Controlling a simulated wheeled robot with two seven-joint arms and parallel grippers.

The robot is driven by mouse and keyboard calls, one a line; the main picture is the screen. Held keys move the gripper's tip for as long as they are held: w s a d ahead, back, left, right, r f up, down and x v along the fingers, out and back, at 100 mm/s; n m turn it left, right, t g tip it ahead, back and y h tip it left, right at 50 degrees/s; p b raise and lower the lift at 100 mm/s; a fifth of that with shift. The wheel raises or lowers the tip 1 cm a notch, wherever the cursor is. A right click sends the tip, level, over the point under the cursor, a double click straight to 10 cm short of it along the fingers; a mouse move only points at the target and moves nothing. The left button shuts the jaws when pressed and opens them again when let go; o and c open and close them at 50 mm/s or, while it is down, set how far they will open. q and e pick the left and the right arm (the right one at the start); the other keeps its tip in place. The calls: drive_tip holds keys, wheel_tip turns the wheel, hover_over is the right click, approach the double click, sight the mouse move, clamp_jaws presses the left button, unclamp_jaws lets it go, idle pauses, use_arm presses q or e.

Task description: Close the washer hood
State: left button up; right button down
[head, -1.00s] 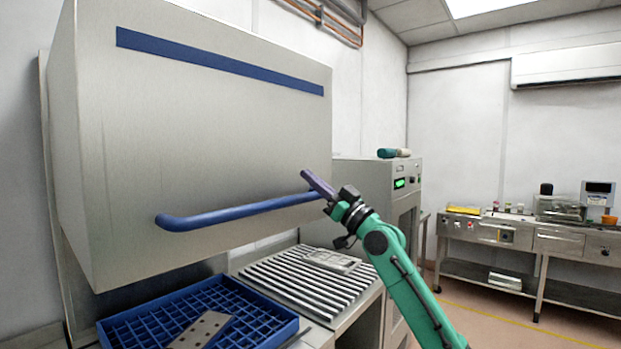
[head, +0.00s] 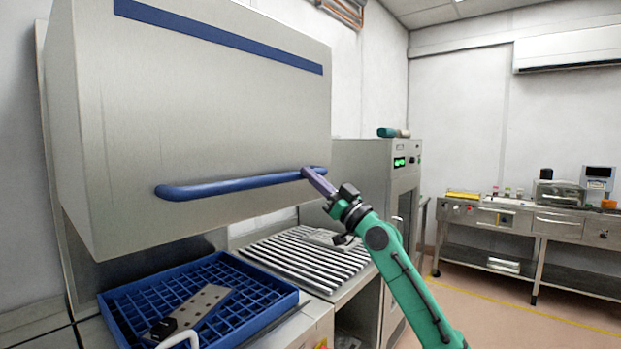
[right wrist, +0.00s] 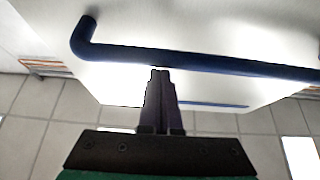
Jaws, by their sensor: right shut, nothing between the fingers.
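The washer hood (head: 200,110) is a large grey steel box, raised above the washer's bed, with a dark blue stripe near its top. A blue bar handle (head: 225,187) runs along its lower front, and this handle also shows in the right wrist view (right wrist: 215,66). My right gripper (head: 306,172) is shut and empty, its purple fingers pointing at the right end of the handle. In the right wrist view, its fingertips (right wrist: 160,72) overlap the bar's lower edge; I cannot tell whether they touch. My left gripper is not in view.
Below the hood, a blue grid rack (head: 255,325) holds a grey perforated plate (head: 203,308). A ribbed metal bed (head: 305,262) lies right of it. A grey cabinet (head: 365,165) stands behind my right arm. Open floor lies right, before a steel bench (head: 535,218).

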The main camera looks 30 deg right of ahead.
use_arm(q)
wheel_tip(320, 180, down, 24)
drive_tip(key=b, duration=2.1)
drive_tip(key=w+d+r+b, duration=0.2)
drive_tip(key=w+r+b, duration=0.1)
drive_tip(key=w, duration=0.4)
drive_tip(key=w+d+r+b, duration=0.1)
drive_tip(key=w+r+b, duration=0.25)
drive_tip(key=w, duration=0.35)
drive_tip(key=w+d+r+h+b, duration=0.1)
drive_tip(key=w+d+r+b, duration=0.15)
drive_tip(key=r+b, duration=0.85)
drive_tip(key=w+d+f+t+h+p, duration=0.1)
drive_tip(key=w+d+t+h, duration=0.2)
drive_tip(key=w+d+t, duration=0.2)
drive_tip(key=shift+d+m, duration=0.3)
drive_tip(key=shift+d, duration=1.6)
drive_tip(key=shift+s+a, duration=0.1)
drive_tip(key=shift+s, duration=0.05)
